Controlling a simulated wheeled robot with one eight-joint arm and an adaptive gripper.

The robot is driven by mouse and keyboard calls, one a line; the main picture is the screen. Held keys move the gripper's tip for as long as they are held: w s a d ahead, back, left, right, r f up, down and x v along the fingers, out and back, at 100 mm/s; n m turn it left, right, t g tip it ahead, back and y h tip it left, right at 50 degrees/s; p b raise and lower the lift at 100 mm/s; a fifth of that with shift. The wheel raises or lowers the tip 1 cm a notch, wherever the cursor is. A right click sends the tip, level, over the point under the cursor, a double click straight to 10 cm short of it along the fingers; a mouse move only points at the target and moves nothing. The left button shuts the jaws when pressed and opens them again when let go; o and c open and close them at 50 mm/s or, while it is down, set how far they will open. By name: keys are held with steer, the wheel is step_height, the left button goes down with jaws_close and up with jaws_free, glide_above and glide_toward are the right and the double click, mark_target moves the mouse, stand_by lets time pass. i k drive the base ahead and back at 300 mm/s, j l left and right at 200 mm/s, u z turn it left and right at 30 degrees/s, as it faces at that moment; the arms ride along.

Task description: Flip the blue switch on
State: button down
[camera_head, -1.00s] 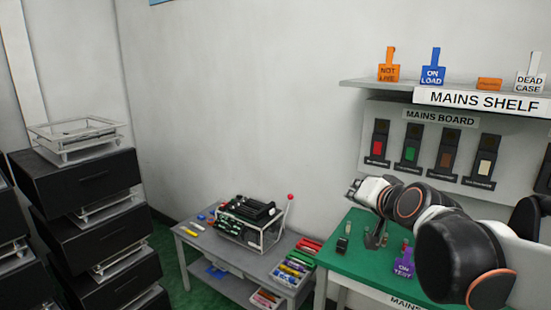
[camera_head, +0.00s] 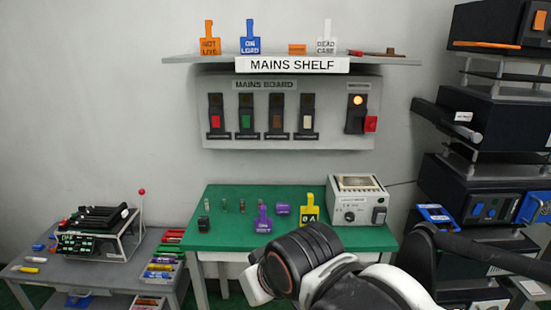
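I cannot make out a blue switch for certain. The mains board (camera_head: 350,137) carries a row of switches: red (camera_head: 215,121), green (camera_head: 246,121), brown (camera_head: 276,122) and cream (camera_head: 307,122). At its right is a larger black switch unit (camera_head: 355,121) with a lit orange lamp above and a red part at its side. At the far right, a dark equipment unit has a blue front panel (camera_head: 490,211), its controls too small to read. My arm crosses the bottom centre, in front of the green table; my gripper's fingers are not visible.
The mains shelf (camera_head: 390,61) above the board holds tags, including a blue one (camera_head: 250,43). The green table (camera_head: 215,235) bears small items, purple and yellow tags, and a grey instrument box (camera_head: 357,205). A grey table (camera_head: 130,275) stands left; stacked equipment lines the right.

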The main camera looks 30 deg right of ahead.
mark_target(478, 207)
steer(key=z, duration=2.5)
